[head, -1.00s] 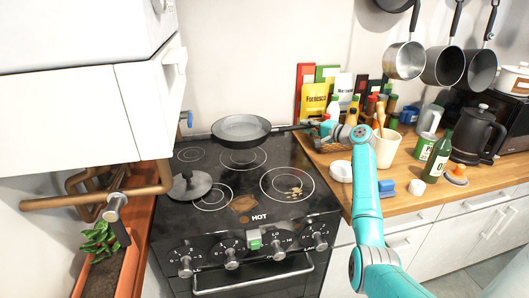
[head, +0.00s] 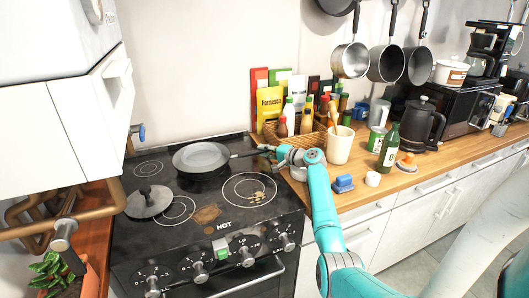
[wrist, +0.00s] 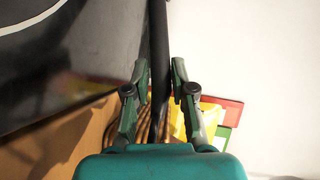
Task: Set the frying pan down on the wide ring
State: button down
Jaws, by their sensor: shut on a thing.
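The grey frying pan (head: 200,157) is level over the back right of the black stove and covers the back right ring. Whether it touches the stove I cannot tell. My gripper (head: 272,151) is shut on its dark handle, which points right. In the wrist view the handle (wrist: 158,50) runs between my two fingers (wrist: 155,92); the pan's body is out of that view. The wide ring (head: 250,190) is at the front right of the stove, in front of the pan and apart from it, with small tan bits inside.
A grey lid with a knob (head: 149,201) lies at the stove's left, partly over the front left ring. A brown stain (head: 205,214) marks the stove. Bottles, a basket and a cream cup (head: 340,146) crowd the counter to the right. Pans hang above.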

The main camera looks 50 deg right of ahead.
jog(key=c, duration=1)
grip_release()
jog(key=shift+f, duration=0.1)
jog(key=s, duration=0.4)
jog(key=s+r, duration=0.1)
jog(key=s, duration=0.3)
jog(key=s+r, duration=0.1)
jog(key=s, duration=0.3)
dwell(0.5)
